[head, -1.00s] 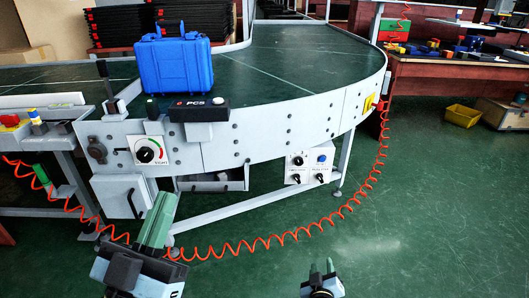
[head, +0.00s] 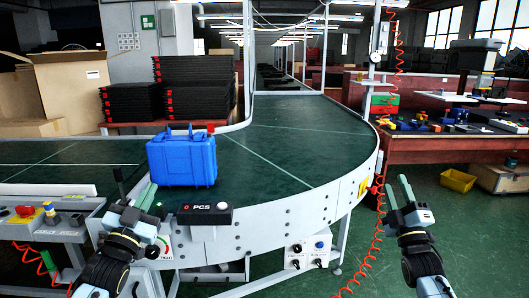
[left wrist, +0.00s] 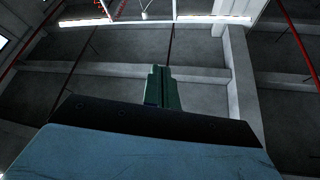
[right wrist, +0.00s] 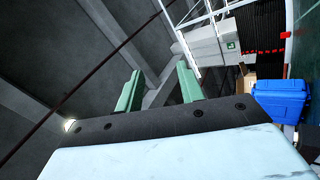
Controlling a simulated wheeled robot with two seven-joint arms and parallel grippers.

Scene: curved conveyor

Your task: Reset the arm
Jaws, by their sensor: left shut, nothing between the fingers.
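My left gripper (head: 148,194) points upward in front of the conveyor at the left of the head view. In the left wrist view its green fingers (left wrist: 160,84) are together, with nothing between them. My right gripper (head: 397,184) points upward to the right of the conveyor's curved end. In the right wrist view its two green fingers (right wrist: 158,88) stand apart and empty. Both grippers are clear of the blue case (head: 181,158), which stands closed on the conveyor (head: 290,140); the case also shows at the right of the right wrist view (right wrist: 279,101).
A PCS scanner box (head: 204,214) and a lever stand at the conveyor's near edge, close to my left gripper. Black stacked trays (head: 195,88) stand behind. A workbench with parts and a yellow bin (head: 457,180) are at right. A coiled red cable hangs beside my right gripper.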

